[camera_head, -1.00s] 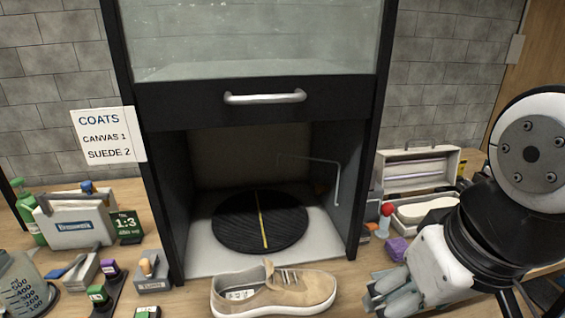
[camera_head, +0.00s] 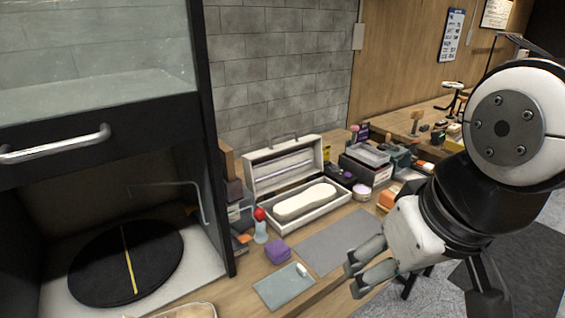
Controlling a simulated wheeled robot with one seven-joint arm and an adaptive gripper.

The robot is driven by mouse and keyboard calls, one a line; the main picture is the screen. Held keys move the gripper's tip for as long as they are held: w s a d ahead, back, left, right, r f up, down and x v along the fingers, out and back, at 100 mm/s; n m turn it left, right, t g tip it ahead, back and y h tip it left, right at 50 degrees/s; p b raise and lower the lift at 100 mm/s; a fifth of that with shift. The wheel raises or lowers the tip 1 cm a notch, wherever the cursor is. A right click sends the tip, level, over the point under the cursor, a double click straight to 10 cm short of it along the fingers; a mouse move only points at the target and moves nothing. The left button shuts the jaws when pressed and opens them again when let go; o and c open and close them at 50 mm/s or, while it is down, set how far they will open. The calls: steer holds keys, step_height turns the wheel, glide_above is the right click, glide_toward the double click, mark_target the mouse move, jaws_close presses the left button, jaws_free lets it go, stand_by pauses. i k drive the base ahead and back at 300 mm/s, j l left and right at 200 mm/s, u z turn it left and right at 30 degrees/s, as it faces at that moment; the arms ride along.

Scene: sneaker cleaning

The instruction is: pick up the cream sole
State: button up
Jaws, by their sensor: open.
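The cream sole (camera_head: 305,202) lies flat in an open white case (camera_head: 340,217) on the bench, right of the cabinet. The case's lid stands up behind it. My gripper (camera_head: 352,277) is open and empty, with its fingers pointing left. In the picture it is below and to the right of the case, near the bench's front edge, apart from the sole.
A grey mat (camera_head: 338,243) lies bare in front of the case. A purple block (camera_head: 278,252), a red-topped bottle (camera_head: 261,227) and a grey-green pad (camera_head: 283,287) sit left of it. Boxes and jars crowd the right. The black cabinet (camera_head: 217,130) stands at left.

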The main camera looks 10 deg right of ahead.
mark_target(319, 195)
steer(key=z, duration=0.15)
steer(key=i+l+u, duration=0.3)
steer(key=i+l, duration=0.35)
steer(key=i, duration=0.15)
